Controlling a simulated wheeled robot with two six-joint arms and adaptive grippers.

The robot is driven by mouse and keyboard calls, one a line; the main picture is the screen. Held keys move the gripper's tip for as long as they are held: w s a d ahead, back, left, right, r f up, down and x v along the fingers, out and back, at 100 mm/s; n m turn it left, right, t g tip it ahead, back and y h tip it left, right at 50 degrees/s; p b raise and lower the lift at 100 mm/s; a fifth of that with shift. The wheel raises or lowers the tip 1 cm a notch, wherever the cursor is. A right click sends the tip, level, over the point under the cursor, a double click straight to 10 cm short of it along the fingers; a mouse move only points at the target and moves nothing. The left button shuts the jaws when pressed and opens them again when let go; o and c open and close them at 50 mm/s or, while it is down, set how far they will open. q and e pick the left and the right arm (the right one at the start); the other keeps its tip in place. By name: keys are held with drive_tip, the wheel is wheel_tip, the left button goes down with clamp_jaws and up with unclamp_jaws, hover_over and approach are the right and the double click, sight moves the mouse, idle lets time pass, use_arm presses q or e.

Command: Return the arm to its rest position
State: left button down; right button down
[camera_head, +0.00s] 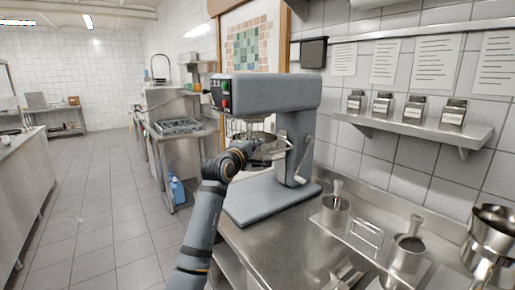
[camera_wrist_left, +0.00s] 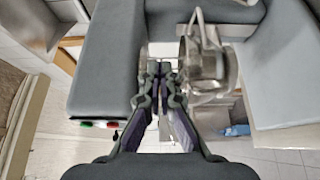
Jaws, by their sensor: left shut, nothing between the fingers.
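My left arm (camera_head: 204,225) rises from the bottom of the head view and bends toward a grey stand mixer (camera_head: 265,95). The left gripper shows in the left wrist view (camera_wrist_left: 160,70), with its two dark fingers shut together and nothing between them. It is close to the mixer's metal bowl (camera_wrist_left: 208,72), under the mixer head. I cannot tell whether it touches the bowl. In the head view the wrist and the mixer partly hide the gripper. My right gripper is in neither view.
The steel counter (camera_head: 262,240) holds a tray of utensils, a metal cup (camera_head: 408,253) and steel pots (camera_head: 492,232) at right. A wall shelf (camera_head: 420,126) carries several small labelled containers. Open tiled floor (camera_head: 100,215) lies to the left.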

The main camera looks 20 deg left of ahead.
use_arm(q)
drive_tip(key=s+a+f+n+t+y, duration=0.25)
drive_tip(key=s+n, duration=0.25)
drive_tip(key=n, duration=0.5)
drive_tip(key=s+a+f+n+t+y, duration=0.1)
drive_tip(key=s+a+n+y, duration=0.3)
drive_tip(key=n, duration=0.6)
drive_tip(key=s+a+f+n+t+y, duration=0.25)
drive_tip(key=s+n, duration=0.35)
drive_tip(key=n, duration=0.4)
drive_tip(key=s+a+f+n+g+y, duration=0.25)
drive_tip(key=s+f+n+g, duration=0.25)
drive_tip(key=f+n, duration=0.4)
drive_tip(key=s+a+f+n+g+y, duration=0.2)
drive_tip(key=s+a+f+n+g, duration=0.25)
drive_tip(key=f+n, duration=0.4)
drive_tip(key=s+d+f+n+g+h, duration=0.4)
drive_tip(key=s+d+f+g+h, duration=0.15)
drive_tip(key=s+f, duration=0.45)
drive_tip(key=s+d+f+n+g+h, duration=0.4)
drive_tip(key=s+d+f+g, duration=0.15)
drive_tip(key=s+f, duration=0.5)
wheel_tip(320, 180, down, 25)
drive_tip(key=s+a+g, duration=0.1)
drive_tip(key=s+a, duration=0.1)
drive_tip(key=s, duration=0.1)
drive_tip(key=s+f+g, duration=0.1)
drive_tip(key=s+f, duration=1.6)
drive_tip(key=s, duration=0.2)
drive_tip(key=shift+a, duration=0.4)
